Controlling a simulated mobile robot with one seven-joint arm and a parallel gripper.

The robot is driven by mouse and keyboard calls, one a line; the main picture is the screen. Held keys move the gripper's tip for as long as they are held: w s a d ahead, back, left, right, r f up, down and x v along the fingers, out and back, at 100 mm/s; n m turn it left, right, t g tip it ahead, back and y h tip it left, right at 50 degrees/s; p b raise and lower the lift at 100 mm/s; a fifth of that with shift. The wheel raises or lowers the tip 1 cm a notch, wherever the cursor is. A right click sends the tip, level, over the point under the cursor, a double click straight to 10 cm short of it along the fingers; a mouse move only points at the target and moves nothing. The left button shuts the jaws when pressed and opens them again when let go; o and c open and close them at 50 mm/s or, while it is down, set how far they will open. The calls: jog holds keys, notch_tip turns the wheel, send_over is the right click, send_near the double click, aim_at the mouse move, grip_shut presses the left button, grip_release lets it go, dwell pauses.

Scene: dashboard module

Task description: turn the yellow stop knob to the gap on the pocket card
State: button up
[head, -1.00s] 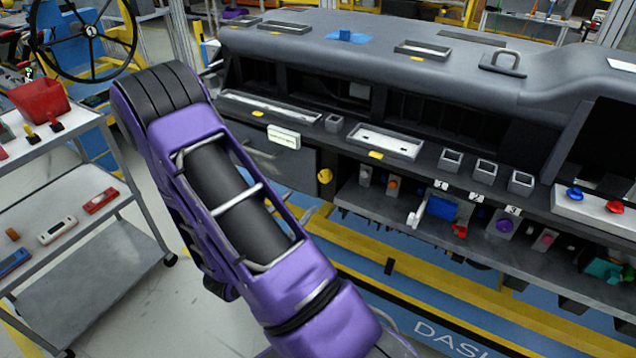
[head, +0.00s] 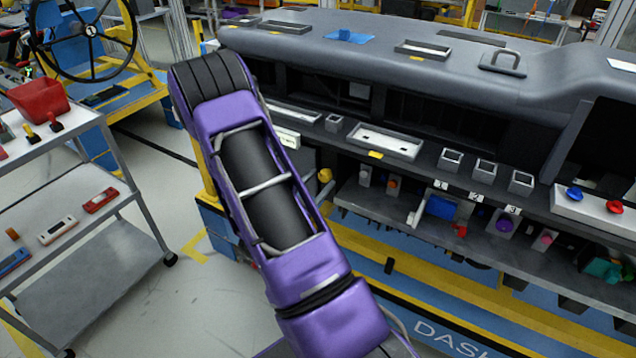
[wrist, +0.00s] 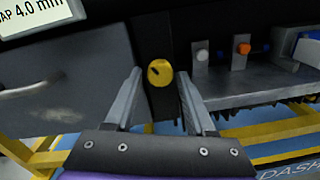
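The yellow stop knob (wrist: 160,73) is a round disc with a dark mark, on a dark upright panel in the wrist view. It also shows in the head view (head: 324,175), just right of my purple arm. My gripper (wrist: 162,75) is open in the wrist view, one finger to each side of the knob in the picture. I cannot tell whether the fingertips reach it; no contact is visible. The pocket card (wrist: 32,12) is partly cut off at the upper left of the wrist view and reads "AP 4.0 mm". In the head view the card (head: 287,138) is too small to read.
A grey door (wrist: 62,84) with a bar handle lies left of the knob. A shelf (wrist: 255,85) with small connectors, one orange, juts out to the right. In the head view a grey cart (head: 75,195) stands at the left, with open floor beside it.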

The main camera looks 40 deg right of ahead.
grip_shut()
jog(key=n+p, duration=0.2)
jog(key=n, duration=0.2)
jog(key=shift+r+n, duration=0.1)
jog(key=shift+n, duration=0.2)
jog(key=shift+n+p, duration=1.05)
jog(key=shift+n, duration=0.95)
jog(key=shift+o, duration=1.8)
grip_release()
jog(key=shift+a, duration=0.1)
